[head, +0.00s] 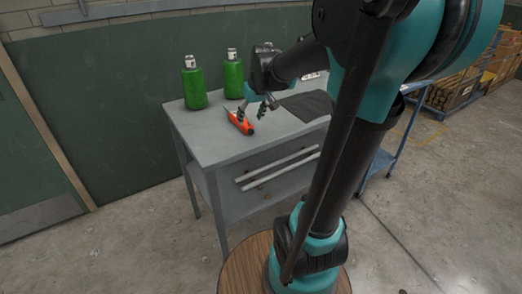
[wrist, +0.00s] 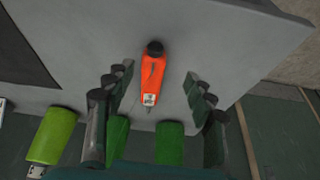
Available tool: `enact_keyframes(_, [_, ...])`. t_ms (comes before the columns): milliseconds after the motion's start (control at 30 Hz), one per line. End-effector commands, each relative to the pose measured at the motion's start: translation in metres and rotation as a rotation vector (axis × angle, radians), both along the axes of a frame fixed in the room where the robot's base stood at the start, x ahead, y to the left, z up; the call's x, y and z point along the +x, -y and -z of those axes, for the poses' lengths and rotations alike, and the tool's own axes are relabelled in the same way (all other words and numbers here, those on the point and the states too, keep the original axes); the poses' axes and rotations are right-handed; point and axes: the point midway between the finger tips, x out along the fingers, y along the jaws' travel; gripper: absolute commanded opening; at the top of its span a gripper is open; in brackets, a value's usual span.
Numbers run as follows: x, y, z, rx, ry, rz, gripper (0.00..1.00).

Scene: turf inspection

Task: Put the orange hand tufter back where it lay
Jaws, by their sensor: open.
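The orange hand tufter (head: 241,123) lies on the grey table (head: 210,150), near the middle of its left part. In the wrist view the tufter (wrist: 153,75) shows a black round end, an orange body and a small pale label. My gripper (head: 252,114) is at the tufter, just above the table in the head view. In the wrist view my gripper (wrist: 163,85) has its fingers spread wide, one on each side of the tufter, with clear gaps to it. The fingers are open and hold nothing. The exact height above the tufter is hard to tell.
Green bottle-like spools (head: 194,86) (head: 233,77) stand along the back of the table, behind my gripper. A dark flat mat (head: 308,105) lies to the right. A blue cart (head: 385,160) stands right of the table. The table's front left is bare.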

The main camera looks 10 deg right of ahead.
Motion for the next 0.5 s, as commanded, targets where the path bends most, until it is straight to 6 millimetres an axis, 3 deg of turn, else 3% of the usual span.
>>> enact_keyframes(33, [-0.031,0.002,0.025,-0.001,-0.006,0.030,0.55])
enact_keyframes(100, [-0.072,0.006,0.057,-0.005,-0.015,0.082,0.55])
enact_keyframes(200, [-0.128,0.011,0.099,-0.008,-0.026,0.152,0.55])
enact_keyframes(300, [-0.171,0.015,0.130,-0.011,-0.032,0.204,0.55])
enact_keyframes(400, [-0.195,0.018,0.147,-0.012,-0.035,0.234,0.55])
enact_keyframes(500, [-0.203,0.019,0.152,-0.014,-0.036,0.246,0.55])
